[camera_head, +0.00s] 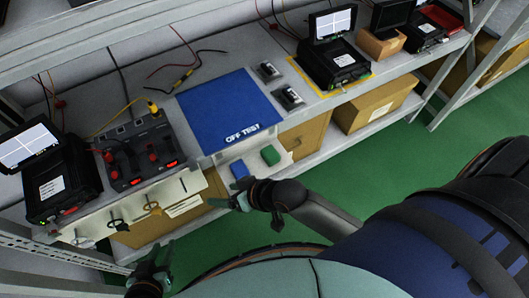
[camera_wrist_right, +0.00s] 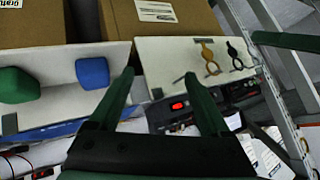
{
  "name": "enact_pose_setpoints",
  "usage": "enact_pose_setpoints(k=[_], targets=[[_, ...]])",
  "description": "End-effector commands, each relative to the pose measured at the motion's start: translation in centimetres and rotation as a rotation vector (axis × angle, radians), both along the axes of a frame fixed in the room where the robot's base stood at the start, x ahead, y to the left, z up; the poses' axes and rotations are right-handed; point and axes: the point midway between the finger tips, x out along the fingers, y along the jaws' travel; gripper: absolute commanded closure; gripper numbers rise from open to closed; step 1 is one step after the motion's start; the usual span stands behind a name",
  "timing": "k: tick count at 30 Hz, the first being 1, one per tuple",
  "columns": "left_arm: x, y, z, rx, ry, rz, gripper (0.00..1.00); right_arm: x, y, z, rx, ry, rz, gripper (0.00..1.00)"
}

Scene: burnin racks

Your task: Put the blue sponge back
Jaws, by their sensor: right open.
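The blue sponge (camera_head: 240,169) sits on a white ledge (camera_head: 253,161) below the front edge of the bench, beside a green sponge (camera_head: 270,155). My right gripper (camera_head: 241,194) is open and empty, just in front of the ledge near the blue sponge. In the right wrist view, the blue sponge (camera_wrist_right: 92,72) lies to the left of the right gripper's (camera_wrist_right: 158,78) open fingers, apart from them. The green sponge (camera_wrist_right: 18,86) is further left. My left gripper (camera_head: 152,268) is at the lower left, away from the sponges; its fingers look apart with nothing between them.
A blue mat (camera_head: 229,108) marked "OFF TEST" lies on the bench. A white panel (camera_head: 187,190) with hanging tools is left of the ledge. A battery-like dock (camera_head: 136,153) and black testers stand on the bench. Cardboard boxes (camera_head: 372,104) sit on the lower shelf.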

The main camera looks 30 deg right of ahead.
Motion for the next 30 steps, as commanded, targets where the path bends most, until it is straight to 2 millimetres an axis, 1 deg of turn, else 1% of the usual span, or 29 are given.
enact_pose_setpoints(k=[1,6,10,14,30], targets=[[0.0,0.0,0.0,0.001,0.000,-0.001,0.65,-1.1,-1.3,-0.8,-0.028,-0.024,-0.024,0.19],[0.0,0.1,0.0,0.002,0.000,-0.001,0.65,-3.6,-5.6,-2.1,-0.156,-0.116,-0.067,0.19],[0.0,0.1,0.0,0.002,-0.001,-0.001,0.65,-4.9,-7.5,-2.5,-0.225,-0.151,-0.075,0.19],[0.0,0.1,0.0,0.002,-0.001,-0.001,0.65,-5.2,-8.0,-2.6,-0.246,-0.162,-0.076,0.19],[0.0,0.1,0.0,0.002,-0.001,-0.001,0.65,-5.2,-8.0,-2.6,-0.242,-0.160,-0.076,0.19]])
